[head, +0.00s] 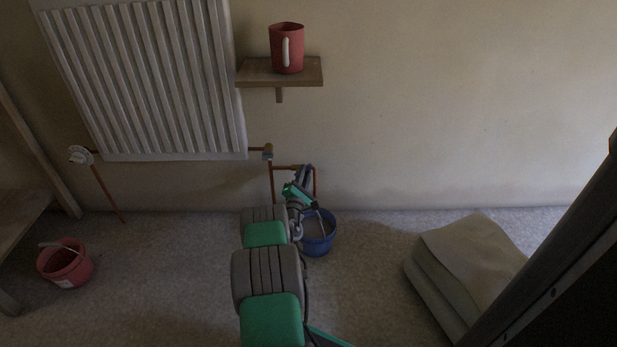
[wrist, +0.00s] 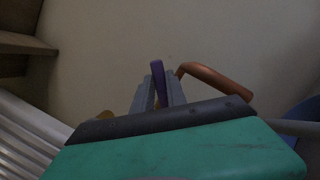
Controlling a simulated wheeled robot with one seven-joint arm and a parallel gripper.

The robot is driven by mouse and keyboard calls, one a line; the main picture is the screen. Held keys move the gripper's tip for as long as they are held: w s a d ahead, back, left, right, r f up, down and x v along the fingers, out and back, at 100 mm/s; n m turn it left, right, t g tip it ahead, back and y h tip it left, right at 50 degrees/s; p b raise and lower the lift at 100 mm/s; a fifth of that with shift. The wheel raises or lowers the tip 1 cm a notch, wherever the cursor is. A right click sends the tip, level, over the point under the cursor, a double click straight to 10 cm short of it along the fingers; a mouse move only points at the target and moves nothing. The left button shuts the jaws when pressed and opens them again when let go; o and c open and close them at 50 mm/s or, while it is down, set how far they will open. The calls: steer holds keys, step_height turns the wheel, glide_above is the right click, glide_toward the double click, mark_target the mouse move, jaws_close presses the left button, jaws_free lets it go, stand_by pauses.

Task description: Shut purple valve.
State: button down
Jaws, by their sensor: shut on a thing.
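The purple valve shows in the wrist view as a narrow upright purple handle (wrist: 158,82). My gripper (wrist: 160,90) has one grey finger on each side of the handle and is shut on it. A bent copper pipe (wrist: 215,80) runs just right of the fingers. In the head view my gripper (head: 306,177) is low by the wall, at the copper pipework (head: 272,182) right of the radiator. The handle cannot be made out there, and the valve's body is hidden behind the fingers.
A white radiator (head: 150,80) hangs at left, with a wooden shelf (head: 255,73) holding a red mug (head: 287,48) above the pipes. A blue bucket (head: 319,246) stands below my gripper. A red bucket (head: 66,264) is at left, folded cloth (head: 465,262) at right.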

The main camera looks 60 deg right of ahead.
steer(key=shift+s+d+r, duration=0.2)
steer(key=shift+r, duration=0.1)
steer(key=n+t, duration=0.1)
steer(key=n, duration=0.2)
steer(key=w+n+t, duration=0.1)
steer(key=n, duration=0.2)
steer(key=a+r+n+t, duration=0.1)
steer(key=n, duration=0.3)
steer(key=shift+w+r+t, duration=0.1)
steer(key=shift+w+t, duration=0.2)
steer(key=shift+w, duration=0.05)
steer(key=c, duration=1.6)
jaws_free()
steer(key=shift+o, duration=1)
steer(key=shift+w, duration=0.1)
steer(key=shift+a, duration=0.1)
steer(key=v, duration=1.2)
